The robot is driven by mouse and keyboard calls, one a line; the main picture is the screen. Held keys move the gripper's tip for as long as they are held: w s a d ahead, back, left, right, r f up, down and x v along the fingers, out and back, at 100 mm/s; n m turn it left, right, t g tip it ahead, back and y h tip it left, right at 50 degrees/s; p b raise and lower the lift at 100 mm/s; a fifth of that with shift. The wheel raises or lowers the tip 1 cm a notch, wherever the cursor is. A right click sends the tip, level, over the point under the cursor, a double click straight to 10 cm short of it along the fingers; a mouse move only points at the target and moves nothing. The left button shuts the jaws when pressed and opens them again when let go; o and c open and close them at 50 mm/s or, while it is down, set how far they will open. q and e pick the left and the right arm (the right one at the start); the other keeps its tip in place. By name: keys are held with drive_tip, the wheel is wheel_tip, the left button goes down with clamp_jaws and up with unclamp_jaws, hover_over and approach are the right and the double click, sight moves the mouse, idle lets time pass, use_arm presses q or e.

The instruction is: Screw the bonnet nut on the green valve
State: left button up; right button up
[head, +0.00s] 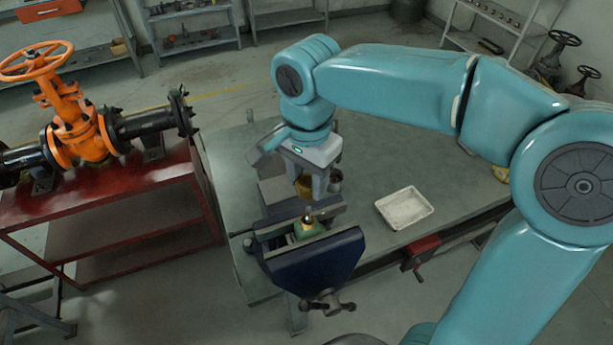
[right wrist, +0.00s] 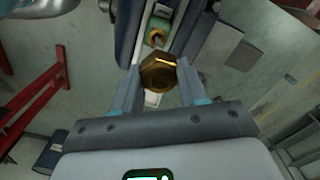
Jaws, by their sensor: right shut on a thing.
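The green valve (head: 306,229) is clamped upright in the blue vise (head: 318,262) in the head view, with a brass-coloured top. It shows near the top of the right wrist view (right wrist: 160,22), with a brass ring at its end. My right gripper (head: 313,190) is shut on the brass hex bonnet nut (right wrist: 158,72), which sits between its two fingertips in the right wrist view. In the head view the gripper is behind and above the valve, and the nut is apart from it. My left gripper is in neither view.
The vise stands on the front edge of a green-grey workbench (head: 370,170). A pale tray (head: 405,208) lies to the right of the vise. A red stand (head: 110,190) with an orange valve (head: 80,125) is on the left.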

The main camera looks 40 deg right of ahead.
sight(306, 194)
drive_tip(key=shift+f, duration=0.1)
drive_tip(key=shift+s+a+f+b, duration=0.3)
drive_tip(key=shift+s+b, duration=0.15)
drive_tip(key=shift+s, duration=0.1)
drive_tip(key=shift+f+b, duration=0.3)
drive_tip(key=shift+w+d+f+b, duration=0.1)
drive_tip(key=shift+w+f+b, duration=0.25)
drive_tip(key=shift+f+b, duration=0.35)
drive_tip(key=shift+f, duration=0.35)
drive_tip(key=shift+s, duration=0.35)
drive_tip(key=shift+w+f, duration=0.1)
drive_tip(key=shift+w, duration=0.2)
drive_tip(key=shift+s, duration=0.25)
drive_tip(key=shift+w, duration=0.1)
